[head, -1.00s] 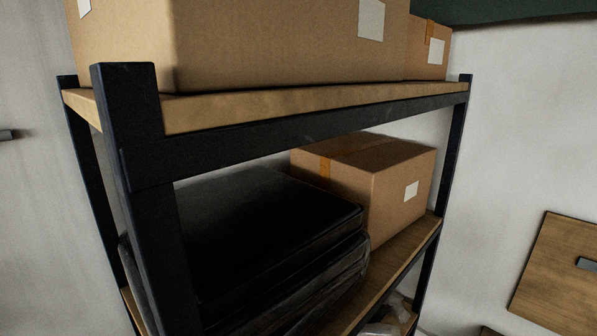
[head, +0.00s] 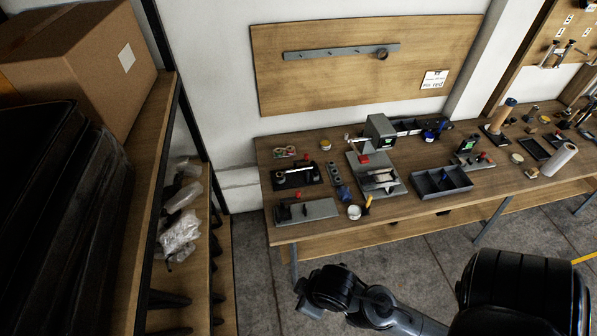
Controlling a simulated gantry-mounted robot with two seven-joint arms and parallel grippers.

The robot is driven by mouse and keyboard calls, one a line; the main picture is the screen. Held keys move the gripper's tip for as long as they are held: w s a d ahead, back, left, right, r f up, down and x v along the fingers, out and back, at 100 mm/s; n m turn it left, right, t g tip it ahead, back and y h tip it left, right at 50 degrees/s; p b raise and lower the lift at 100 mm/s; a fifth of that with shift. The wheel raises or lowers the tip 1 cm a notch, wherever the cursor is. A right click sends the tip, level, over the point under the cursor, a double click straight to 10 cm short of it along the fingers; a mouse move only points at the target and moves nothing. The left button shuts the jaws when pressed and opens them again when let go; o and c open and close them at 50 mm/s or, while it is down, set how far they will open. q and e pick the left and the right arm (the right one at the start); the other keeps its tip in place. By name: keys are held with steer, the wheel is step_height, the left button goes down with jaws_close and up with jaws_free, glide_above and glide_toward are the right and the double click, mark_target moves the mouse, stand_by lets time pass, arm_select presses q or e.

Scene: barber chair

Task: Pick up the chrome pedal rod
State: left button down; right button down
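In the head view, a workbench (head: 410,213) along the wall holds small tools and fixtures. A thin, light, shiny rod (head: 298,170) lies across a black fixture (head: 290,181) at the left of the bench. It may be the chrome pedal rod, but it is too small to tell for sure. One of my arms shows as black and grey links at the bottom right, in front of the bench. I make out no gripper fingers on it. My other arm and its gripper are not in view.
A shelf rack with a cardboard box (head: 88,58), black padded pieces (head: 40,190) and plastic-wrapped parts (head: 180,232) stands at the left. A grey divided tray (head: 441,184) sits mid-bench. A wooden board (head: 350,80) hangs above. Grey floor (head: 425,262) lies in front.

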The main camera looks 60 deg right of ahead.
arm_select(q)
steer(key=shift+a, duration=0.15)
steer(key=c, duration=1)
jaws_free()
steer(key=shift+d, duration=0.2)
